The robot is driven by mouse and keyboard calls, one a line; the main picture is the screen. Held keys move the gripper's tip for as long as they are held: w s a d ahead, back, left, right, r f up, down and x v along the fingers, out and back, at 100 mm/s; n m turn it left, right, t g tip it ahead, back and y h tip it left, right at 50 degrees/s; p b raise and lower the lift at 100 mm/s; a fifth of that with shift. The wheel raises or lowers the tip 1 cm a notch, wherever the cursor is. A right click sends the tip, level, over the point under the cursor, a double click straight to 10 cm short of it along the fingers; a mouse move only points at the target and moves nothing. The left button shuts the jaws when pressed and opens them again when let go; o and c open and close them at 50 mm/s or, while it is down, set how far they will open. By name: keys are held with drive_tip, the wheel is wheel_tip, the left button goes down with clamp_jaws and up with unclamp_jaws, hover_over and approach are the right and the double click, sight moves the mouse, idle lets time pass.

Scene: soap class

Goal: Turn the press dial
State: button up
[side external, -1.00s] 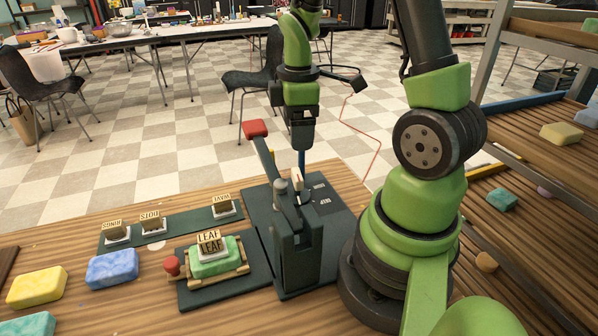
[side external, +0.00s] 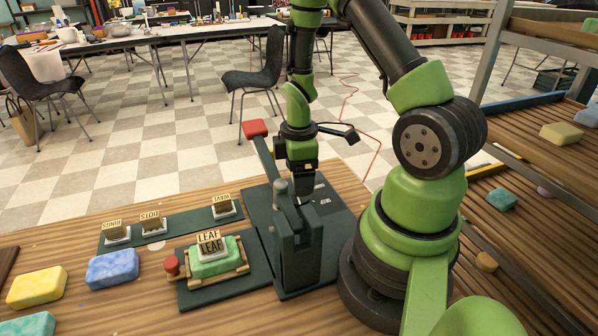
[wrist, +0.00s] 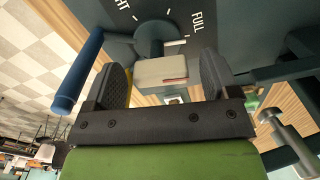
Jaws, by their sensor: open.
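The press (side external: 301,243) is dark green and stands on a dark base plate beside my arm. Its lever with a red grip (side external: 255,129) is raised. In the wrist view the dial (wrist: 155,36) is a dark round knob with a pale block-shaped handle (wrist: 165,71). White marks and lettering ending in "HT" and reading "FULL" lie around it. My gripper (wrist: 164,68) is open, with one finger on each side of the pale handle. I cannot tell whether either finger touches it. In the side view my gripper (side external: 303,186) points down behind the press top and hides the dial.
A green soap (side external: 213,262) with a LEAF stamp (side external: 210,243) sits in a wooden holder left of the press. Stamps labelled RINGS (side external: 114,232), DOTS (side external: 150,222) and WAVY (side external: 223,207) stand behind.

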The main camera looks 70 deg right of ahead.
drive_tip(key=c, duration=1.3)
drive_tip(key=shift+n, duration=0.3)
drive_tip(key=n, duration=0.4)
drive_tip(key=shift+d, duration=0.1)
drive_tip(key=shift+d+n, duration=0.1)
drive_tip(key=shift+n, duration=2)
drive_tip(key=o, duration=1.3)
